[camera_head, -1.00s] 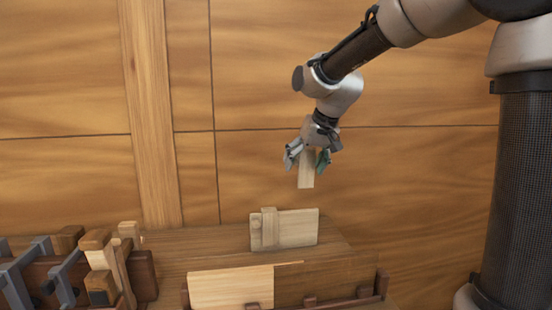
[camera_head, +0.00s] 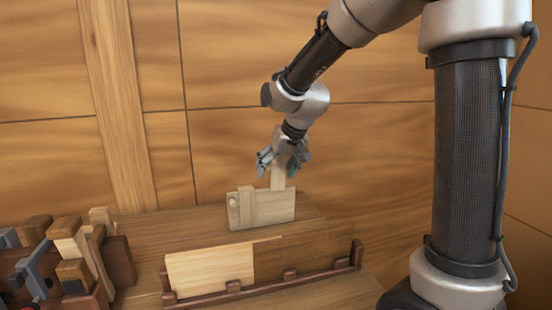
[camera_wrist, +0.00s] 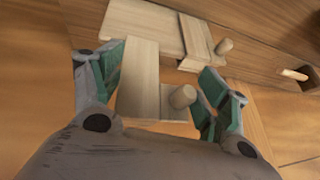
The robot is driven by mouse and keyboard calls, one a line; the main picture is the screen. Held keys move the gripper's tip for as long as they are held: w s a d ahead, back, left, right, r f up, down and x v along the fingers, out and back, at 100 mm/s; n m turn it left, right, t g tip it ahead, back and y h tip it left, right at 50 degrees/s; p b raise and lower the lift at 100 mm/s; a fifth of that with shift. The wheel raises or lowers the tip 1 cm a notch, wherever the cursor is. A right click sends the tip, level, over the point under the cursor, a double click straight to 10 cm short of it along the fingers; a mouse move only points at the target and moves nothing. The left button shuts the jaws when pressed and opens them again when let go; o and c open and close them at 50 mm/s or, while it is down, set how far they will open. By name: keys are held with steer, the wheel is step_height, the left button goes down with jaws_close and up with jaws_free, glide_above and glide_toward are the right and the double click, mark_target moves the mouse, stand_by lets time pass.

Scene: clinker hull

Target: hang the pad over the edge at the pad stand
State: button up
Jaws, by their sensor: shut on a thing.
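The pad (camera_head: 278,178) is a pale wooden piece. In the wrist view the pad (camera_wrist: 137,80) is a flat plate with a round peg on a block at its side. My gripper (camera_head: 278,166) is shut on it, with green-lined fingers on either side. The pad stand (camera_head: 278,206) is an upright pale board below; it also shows in the wrist view (camera_wrist: 150,25). The held pad's lower end is at the board's top edge, toward its right; I cannot tell whether they touch. A similar pegged piece (camera_head: 246,207) sits over the board's left part.
A low dark rack (camera_head: 205,297) in front holds a pale panel (camera_head: 210,268). Several clamps and wooden blocks (camera_head: 70,260) stand at the left. The wooden wall (camera_head: 230,60) is close behind. Bare bench top (camera_head: 180,225) shows left of the stand.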

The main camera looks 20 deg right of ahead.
step_height(320, 180, down, 10)
steer(key=shift+f, duration=0.2)
stand_by(0.5)
steer(key=shift+f, duration=0.15)
stand_by(0.5)
steer(key=o, duration=1.5)
steer(key=v, duration=1.2)
